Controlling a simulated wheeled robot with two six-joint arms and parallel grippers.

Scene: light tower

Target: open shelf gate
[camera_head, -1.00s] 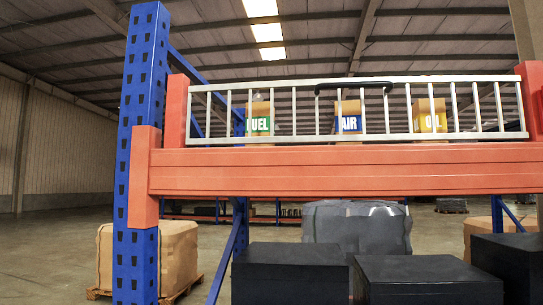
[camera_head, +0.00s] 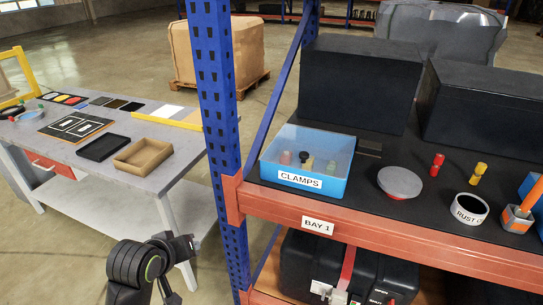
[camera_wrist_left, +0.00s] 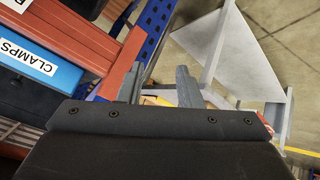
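The shelf gate is not in the current head view. The shelf (camera_head: 380,240) shows its orange beam with a BAY 1 label and a blue upright (camera_head: 220,100). In the left wrist view, the orange beam (camera_wrist_left: 75,38) and blue upright (camera_wrist_left: 152,30) are at the upper left. My left gripper (camera_wrist_left: 160,82) has its two fingers apart, with no object held between them. In the head view my left arm (camera_head: 150,265) is low, left of and in front of the upright. My right gripper is not in view.
A blue CLAMPS bin (camera_head: 310,160), a grey disc (camera_head: 400,182), a RUST-labelled round tin (camera_head: 470,208) and black boxes (camera_head: 360,80) stand on the shelf. A worktable (camera_head: 60,155) with trays is at left. Floor shows between table and shelf.

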